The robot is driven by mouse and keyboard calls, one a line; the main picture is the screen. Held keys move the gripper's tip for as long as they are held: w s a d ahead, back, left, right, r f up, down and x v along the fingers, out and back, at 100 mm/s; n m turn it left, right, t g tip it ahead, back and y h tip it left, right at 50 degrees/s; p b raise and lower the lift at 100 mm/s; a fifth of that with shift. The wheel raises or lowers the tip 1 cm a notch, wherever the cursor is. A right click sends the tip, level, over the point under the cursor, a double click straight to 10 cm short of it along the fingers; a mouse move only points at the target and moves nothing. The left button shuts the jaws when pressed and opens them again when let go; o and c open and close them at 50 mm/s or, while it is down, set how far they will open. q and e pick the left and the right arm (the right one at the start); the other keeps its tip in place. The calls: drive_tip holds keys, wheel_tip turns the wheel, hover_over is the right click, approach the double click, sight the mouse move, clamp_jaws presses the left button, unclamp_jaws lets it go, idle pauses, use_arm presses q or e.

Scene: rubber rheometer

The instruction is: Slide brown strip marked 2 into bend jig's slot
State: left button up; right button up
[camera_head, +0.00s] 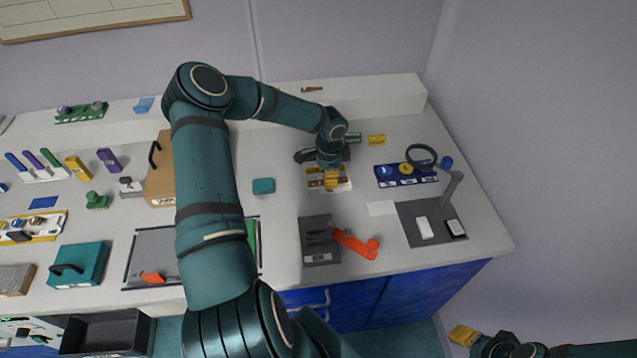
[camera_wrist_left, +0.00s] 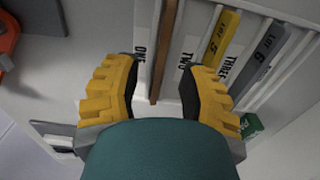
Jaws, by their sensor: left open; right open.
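In the left wrist view a thin brown strip (camera_wrist_left: 166,50) stands edge-on in a white rack (camera_wrist_left: 285,15), between the labels ONE and TWO. No number on the strip is readable. My left gripper (camera_wrist_left: 165,88) is open, one yellow finger on each side of the strip, with gaps to it. In the head view my left gripper (camera_head: 332,178) is over the rack (camera_head: 345,184) and hides part of it. A grey slotted block (camera_head: 319,250), apparently the bend jig, stands nearer the bench's front edge. My right gripper (camera_head: 463,335) is open and empty, off the bench at lower right.
An orange handle-like part (camera_head: 362,247) lies against the block's right side. A yellow piece (camera_wrist_left: 220,38) and a grey piece (camera_wrist_left: 265,52) stand in the rack beside the brown strip. A dark mat (camera_head: 420,239) and a blue holder (camera_head: 400,181) are to the right.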

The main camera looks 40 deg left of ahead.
use_arm(q)
wheel_tip(320, 180, down, 2)
clamp_jaws()
idle(0.5)
